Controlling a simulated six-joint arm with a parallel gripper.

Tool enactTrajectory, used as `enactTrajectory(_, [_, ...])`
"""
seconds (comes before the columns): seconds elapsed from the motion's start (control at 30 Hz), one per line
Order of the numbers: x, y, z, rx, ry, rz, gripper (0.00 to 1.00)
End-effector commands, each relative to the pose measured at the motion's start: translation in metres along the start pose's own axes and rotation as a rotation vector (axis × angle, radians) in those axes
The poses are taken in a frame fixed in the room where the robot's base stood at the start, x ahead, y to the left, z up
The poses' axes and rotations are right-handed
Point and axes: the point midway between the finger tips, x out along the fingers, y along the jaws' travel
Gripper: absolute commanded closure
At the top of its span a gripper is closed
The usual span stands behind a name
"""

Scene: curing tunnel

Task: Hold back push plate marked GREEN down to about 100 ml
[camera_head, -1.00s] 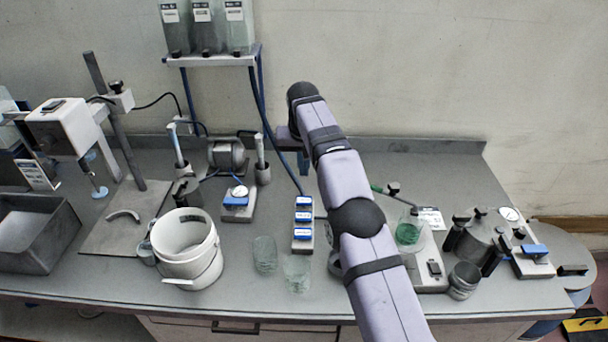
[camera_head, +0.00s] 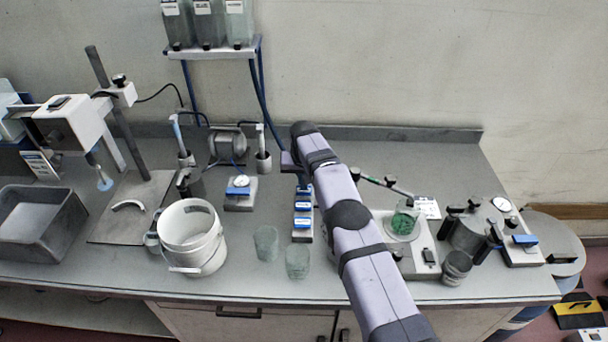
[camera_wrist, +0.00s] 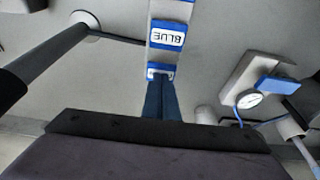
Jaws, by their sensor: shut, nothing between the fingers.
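A narrow block with three blue push plates (camera_head: 302,222) stands mid-bench in the head view. In the wrist view the middle plate (camera_wrist: 167,36) reads BLUE, upside down. The far plate (camera_wrist: 160,72) is partly covered by my fingertips and its marking is hidden; no GREEN marking is legible. My gripper (camera_wrist: 160,80) is shut and empty, its blue fingers at the far plate; I cannot tell whether they touch it. A clear beaker (camera_head: 404,221) with green contents stands on a scale-like base (camera_head: 424,262) right of my arm. Its level is unreadable.
Two empty clear beakers (camera_head: 297,262) stand left of my arm. A white bucket (camera_head: 192,240) is farther left. Several labelled clear tanks (camera_head: 208,22) sit on a shelf with blue hoses. A gauge unit (camera_head: 240,193) stands left of the block.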

Motion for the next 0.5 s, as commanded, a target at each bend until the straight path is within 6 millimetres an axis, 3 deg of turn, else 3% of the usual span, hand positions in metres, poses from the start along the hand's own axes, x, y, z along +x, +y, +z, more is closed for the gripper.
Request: enactTrajectory(0.5, [0.0066,0.0000,0.0023,0.000,0.000,0.000,1.00])
